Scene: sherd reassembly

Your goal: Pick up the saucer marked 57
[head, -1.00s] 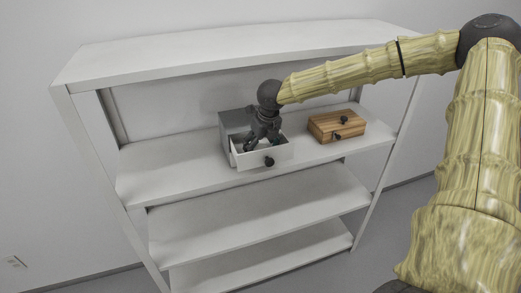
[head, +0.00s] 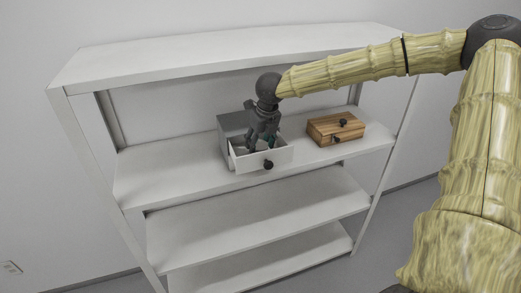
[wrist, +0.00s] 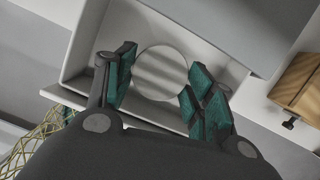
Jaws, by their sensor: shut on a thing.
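A round pale disc, which looks like the saucer (wrist: 160,72), shows between my fingers in the wrist view. No mark 57 can be read on it. My gripper (wrist: 161,84) is shut on it, with a dark green-padded finger at its left and right edges. In the head view my gripper (head: 262,142) points down at the open white drawer (head: 262,159) of a grey box (head: 232,124). The saucer cannot be made out in the head view. In the wrist view the pale drawer wall (wrist: 86,38) lies around the saucer; the gap between saucer and drawer floor cannot be told.
A wooden box (head: 322,131) with dark knobs stands to the right on the same shelf (head: 160,186). The upper shelf board (head: 200,58) runs above and behind my gripper. The shelf is bare left of the grey box.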

